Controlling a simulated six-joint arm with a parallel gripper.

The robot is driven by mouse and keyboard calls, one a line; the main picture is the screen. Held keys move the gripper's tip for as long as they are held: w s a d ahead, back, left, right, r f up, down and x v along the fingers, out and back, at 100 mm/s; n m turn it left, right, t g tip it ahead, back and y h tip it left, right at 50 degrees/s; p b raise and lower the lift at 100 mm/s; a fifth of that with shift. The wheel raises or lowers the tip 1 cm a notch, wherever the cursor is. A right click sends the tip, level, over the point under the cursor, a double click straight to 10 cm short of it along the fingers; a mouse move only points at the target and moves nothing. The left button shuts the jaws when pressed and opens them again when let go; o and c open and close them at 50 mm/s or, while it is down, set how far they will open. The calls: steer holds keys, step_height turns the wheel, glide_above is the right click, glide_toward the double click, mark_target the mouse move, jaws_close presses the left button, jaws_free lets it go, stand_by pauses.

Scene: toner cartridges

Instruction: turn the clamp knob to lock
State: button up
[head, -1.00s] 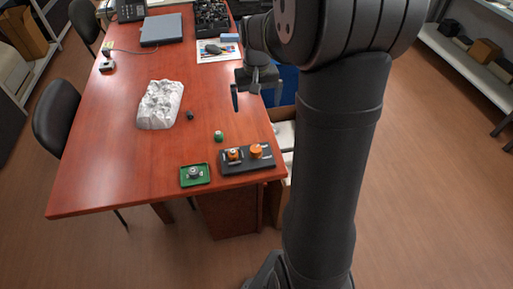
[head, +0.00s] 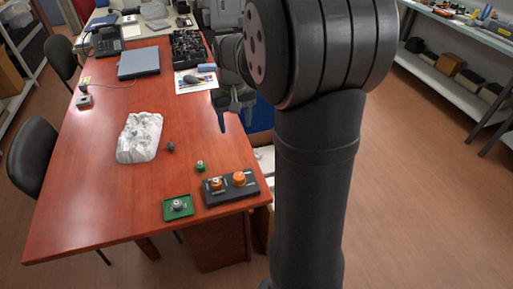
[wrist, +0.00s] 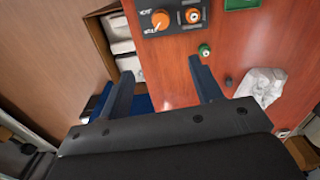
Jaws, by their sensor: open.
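The clamp knob, an orange dial (head: 239,178) with a white pointer line, sits on the right part of a black panel (head: 206,201) at the table's near right corner. In the wrist view the knob (wrist: 160,20) is at the top, beside small white lettering I cannot read surely. A second orange part with a silver top (head: 216,183) is on the same panel, also in the wrist view (wrist: 192,16). My gripper (head: 237,110) is open and empty, beyond the panel near the table's right edge. Its two fingers (wrist: 160,76) are apart from the knob.
A green tray (head: 168,214) with a grey part is left of the panel. A small green item (head: 201,166), a dark piece (head: 169,147) and a white rock-like block (head: 139,137) lie farther back. The table (head: 90,205) is clear at front left.

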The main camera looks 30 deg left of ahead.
mark_target(239, 176)
step_height(239, 176, down, 25)
steer(key=n, duration=0.6)
steer(key=shift+s+a+r+n, duration=0.1)
steer(key=shift+n, duration=0.3)
steer(key=c, duration=1)
